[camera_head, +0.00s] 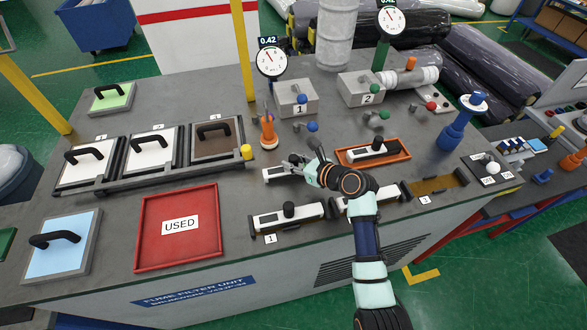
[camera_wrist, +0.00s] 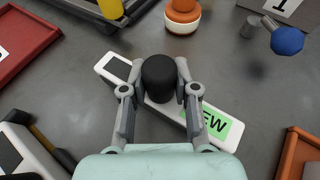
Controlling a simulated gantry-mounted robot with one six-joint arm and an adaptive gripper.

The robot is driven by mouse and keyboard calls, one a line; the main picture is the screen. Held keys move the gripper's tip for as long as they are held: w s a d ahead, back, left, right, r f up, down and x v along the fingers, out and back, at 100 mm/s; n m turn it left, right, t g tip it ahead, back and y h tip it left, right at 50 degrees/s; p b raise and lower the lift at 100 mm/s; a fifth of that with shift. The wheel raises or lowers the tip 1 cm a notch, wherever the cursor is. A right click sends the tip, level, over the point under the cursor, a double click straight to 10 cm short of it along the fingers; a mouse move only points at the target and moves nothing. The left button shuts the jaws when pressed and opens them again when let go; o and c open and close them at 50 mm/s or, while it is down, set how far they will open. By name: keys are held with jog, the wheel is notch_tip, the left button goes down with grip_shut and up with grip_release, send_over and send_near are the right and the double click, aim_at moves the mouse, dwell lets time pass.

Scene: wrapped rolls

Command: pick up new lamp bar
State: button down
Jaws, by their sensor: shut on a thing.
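The new lamp bar (camera_wrist: 222,123) is a white bar with a black knob (camera_wrist: 159,78), a dark patch at one end and a green label ending in "EW". My gripper (camera_wrist: 160,80) is shut on the black knob, one finger on each side. In the head view the white bar (camera_head: 278,174) shows partly behind my gripper (camera_head: 300,162), over the grey bench top. Whether it touches the bench or is slightly above it, I cannot tell.
A red tray marked USED (camera_head: 208,257) lies to the left. An orange tray (camera_head: 400,158) holds another bar on the right. A bar with a black knob (camera_head: 262,221) sits at station 1 in front. An orange-and-white object (camera_head: 268,133) and valve boxes (camera_head: 291,98) stand behind.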

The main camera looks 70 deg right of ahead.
jog(key=shift+r, duration=0.1)
notch_tip(320, 180, up, 20)
